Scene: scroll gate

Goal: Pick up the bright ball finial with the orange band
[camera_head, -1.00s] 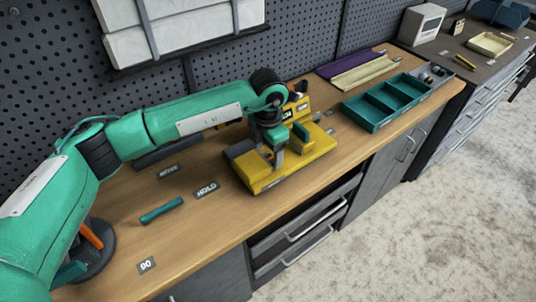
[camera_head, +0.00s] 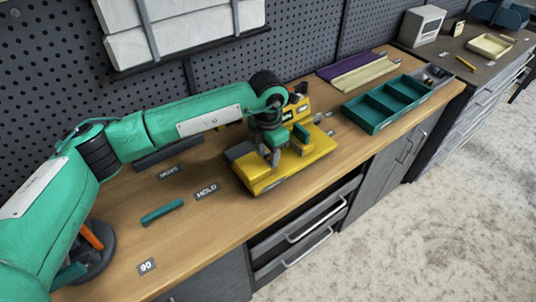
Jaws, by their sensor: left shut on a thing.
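My left gripper (camera_head: 276,158) points down over the yellow fixture (camera_head: 262,183) on the wooden bench. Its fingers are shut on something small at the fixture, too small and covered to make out. I cannot make out the bright ball finial with the orange band in this view; the gripper and arm cover part of the fixture. My right gripper is not in view.
A teal divided tray (camera_head: 372,118) stands to the right on the bench. A teal bar (camera_head: 162,212) lies at the front left, near the HOLD label (camera_head: 207,190). Purple and cream strips (camera_head: 357,66) lie behind the tray.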

